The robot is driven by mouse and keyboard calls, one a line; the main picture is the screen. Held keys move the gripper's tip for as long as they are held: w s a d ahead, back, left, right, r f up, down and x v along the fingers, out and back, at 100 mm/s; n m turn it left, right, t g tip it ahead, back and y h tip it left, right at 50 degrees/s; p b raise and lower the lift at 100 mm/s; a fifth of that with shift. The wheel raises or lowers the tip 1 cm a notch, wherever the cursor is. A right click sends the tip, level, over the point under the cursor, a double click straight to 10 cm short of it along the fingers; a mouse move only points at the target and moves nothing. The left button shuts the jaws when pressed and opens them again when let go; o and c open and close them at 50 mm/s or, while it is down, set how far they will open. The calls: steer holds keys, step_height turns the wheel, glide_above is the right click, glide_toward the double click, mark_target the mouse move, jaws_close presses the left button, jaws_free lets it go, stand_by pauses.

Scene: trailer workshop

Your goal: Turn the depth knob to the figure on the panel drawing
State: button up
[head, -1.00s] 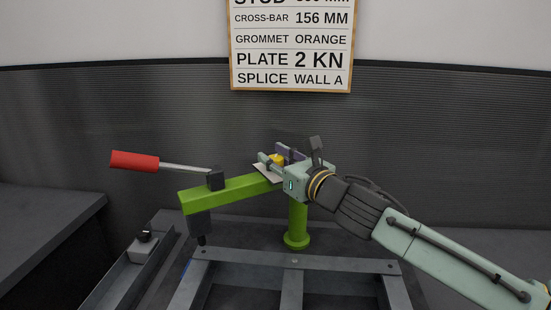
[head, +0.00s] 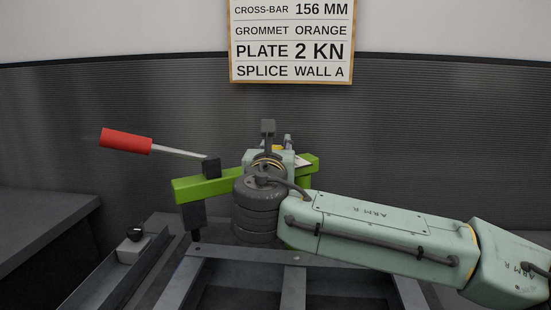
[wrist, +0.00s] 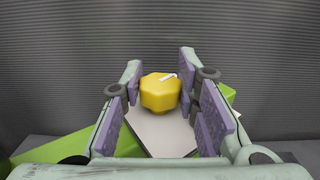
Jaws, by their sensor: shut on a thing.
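The depth knob, a yellow lobed knob (wrist: 160,93) with a white pointer mark, sits above a pale plate (wrist: 162,135) in the wrist view. The mark points to the far right side. My gripper (wrist: 160,90) has its purple pads on either side of the knob and is shut on it. In the head view my gripper (head: 277,147) is over the green arm (head: 205,189) of the press; my wrist hides most of the knob, and the plate's scale cannot be read.
A wall sign (head: 291,42) reads cross-bar 156 mm, grommet orange, plate 2 kN, splice wall A; its top is cut off. A red-handled lever (head: 126,141) rises at left. A grey frame (head: 290,258) lies in front. A black-knobbed block (head: 132,242) stands lower left.

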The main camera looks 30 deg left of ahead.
steer(key=shift+m+t+h+b, duration=0.55)
steer(key=shift+m+h, duration=0.5)
steer(key=shift+h, duration=0.55)
steer(key=shift+m+t+h+b, duration=0.5)
steer(key=shift+m+h, duration=0.55)
steer(key=shift+h, duration=0.55)
steer(key=o, duration=1.2)
steer(key=shift+c, duration=0.2)
steer(key=shift+s, duration=0.1)
steer(key=s, duration=0.7)
steer(key=shift+s+d, duration=0.15)
steer(key=shift+d, duration=0.15)
